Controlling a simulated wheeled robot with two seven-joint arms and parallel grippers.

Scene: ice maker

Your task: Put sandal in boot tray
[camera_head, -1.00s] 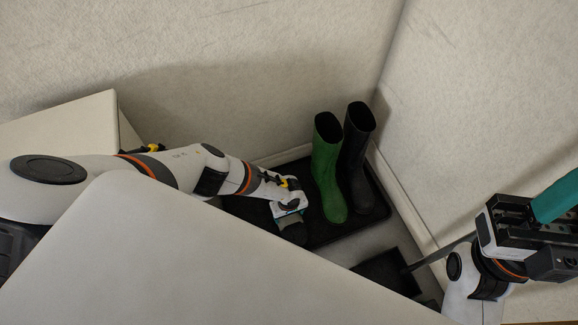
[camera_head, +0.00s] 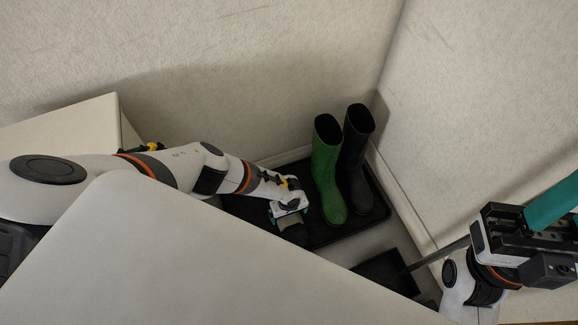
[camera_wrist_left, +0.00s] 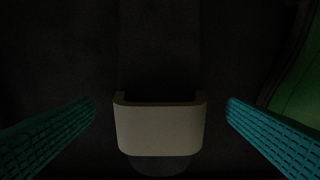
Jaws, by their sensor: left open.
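The sandal (camera_head: 292,224) has a beige-grey strap and a dark sole. It lies at the black boot tray (camera_head: 335,232), left of the boots; its outline blends into the dark tray, and how it rests is hard to tell. My left gripper (camera_head: 289,214) is right over it. In the left wrist view my left gripper (camera_wrist_left: 160,112) is open, its teal fingers apart on both sides of the sandal strap (camera_wrist_left: 160,130) with gaps between. My right gripper is at the right edge; its fingertips cannot be made out.
A green boot (camera_head: 326,170) and a black boot (camera_head: 355,160) stand upright in the tray. A pale surface (camera_head: 180,260) fills the foreground; walls meet behind.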

